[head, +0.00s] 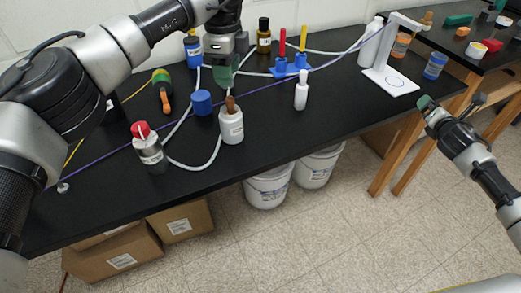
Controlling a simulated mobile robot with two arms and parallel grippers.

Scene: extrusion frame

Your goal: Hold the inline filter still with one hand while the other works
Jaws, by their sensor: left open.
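My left gripper (224,76) comes down from the top over the black bench, with green pads at its fingers; it is open. A short blue cylinder (202,102) stands just below and left of it, close to the white tubing. It may be the inline filter, but I cannot tell for sure. White tubing (196,166) loops between a clear bottle with a red cap (147,146) and a white bottle with a brown top (231,122). My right gripper (452,103) hangs in the air past the bench's right end, fingers apart, holding nothing visible.
A blue rack (287,69) with red and yellow sticks, a white bottle (301,92) and a white stand (390,82) are on the bench. A purple cord (262,89) crosses it. White buckets (266,187) and cardboard boxes (115,253) are underneath. The bench's front right is clear.

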